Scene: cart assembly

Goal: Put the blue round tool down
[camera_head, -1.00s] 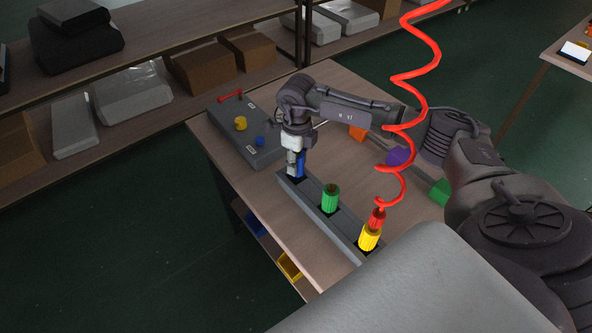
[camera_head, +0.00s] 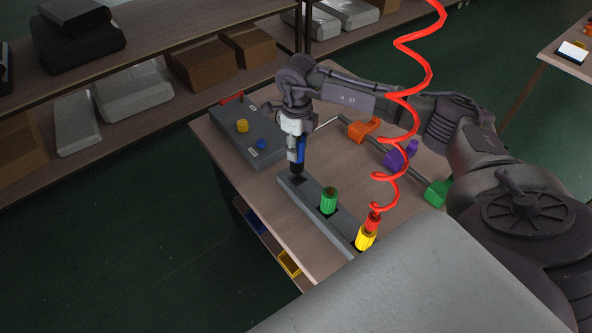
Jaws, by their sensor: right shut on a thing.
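The blue round tool (camera_head: 301,149) is upright in my right gripper (camera_head: 294,139), which is shut on its upper part. Its black lower end points down at the far end of the grey rack (camera_head: 341,223). I cannot tell whether that end clears the far slot or is still slightly in it. A green tool (camera_head: 328,201) stands in the middle of the rack. My left gripper is not in view.
A grey box (camera_head: 240,145) with yellow and blue knobs and a red handle lies left of the rack. Orange (camera_head: 364,130), purple (camera_head: 399,156) and green (camera_head: 438,193) pieces sit along a bar on the right. A red coiled hose (camera_head: 412,92) hangs down near my arm.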

